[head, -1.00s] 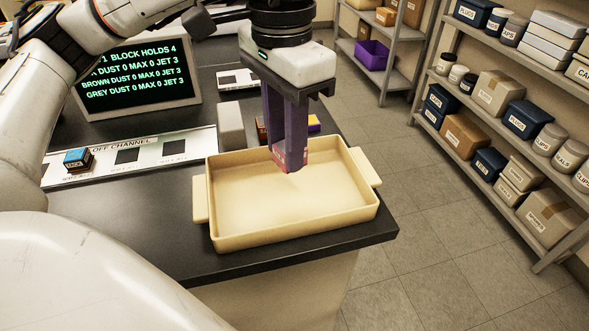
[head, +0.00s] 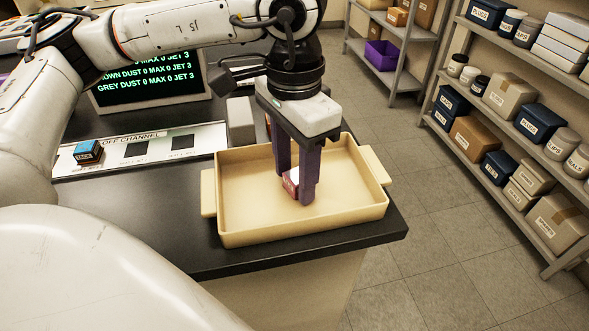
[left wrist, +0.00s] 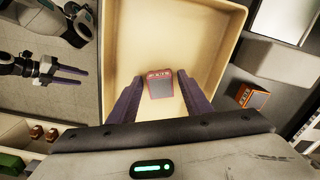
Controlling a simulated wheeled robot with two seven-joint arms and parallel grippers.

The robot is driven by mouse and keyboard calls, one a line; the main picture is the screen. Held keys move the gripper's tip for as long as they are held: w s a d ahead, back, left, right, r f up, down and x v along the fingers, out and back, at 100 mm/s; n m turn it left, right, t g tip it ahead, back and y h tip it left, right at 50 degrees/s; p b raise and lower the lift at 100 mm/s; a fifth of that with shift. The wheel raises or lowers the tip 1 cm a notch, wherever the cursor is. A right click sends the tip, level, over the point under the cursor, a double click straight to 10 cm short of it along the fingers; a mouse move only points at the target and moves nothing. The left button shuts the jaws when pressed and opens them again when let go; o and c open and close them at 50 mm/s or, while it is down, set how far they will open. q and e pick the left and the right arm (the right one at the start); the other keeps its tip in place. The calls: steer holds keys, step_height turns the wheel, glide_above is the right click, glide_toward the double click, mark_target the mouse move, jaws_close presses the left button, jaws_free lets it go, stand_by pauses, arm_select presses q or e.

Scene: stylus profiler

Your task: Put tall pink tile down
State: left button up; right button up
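The pinkish-red tile (head: 291,183) stands in the cream tray (head: 235,229), near its middle, between my left gripper's fingers. My left gripper (head: 298,190) points down into the tray with its purple fingers apart. In the left wrist view the tile (left wrist: 160,84) shows a lettered red face and a grey face, with a gap to the finger on each side. The right finger partly hides the tile in the head view. My right gripper (left wrist: 80,76) shows at the left of the left wrist view, its purple fingers apart and empty.
A blue-topped block (head: 88,152) sits on the off channel board (head: 205,139). A grey block (head: 241,120) stands behind the tray. An orange-red block (left wrist: 250,94) lies outside the tray. A text screen (head: 150,84) stands at the back left. The counter's front left is clear.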

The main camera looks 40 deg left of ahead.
mark_target(295, 177)
arm_select(q)
steer(key=shift+o, duration=1)
steer(key=shift+r, duration=0.1)
steer(key=shift+r, duration=0.2)
step_height(295, 177, up, 12)
steer(key=p, duration=0.1)
steer(key=shift+f, duration=0.1)
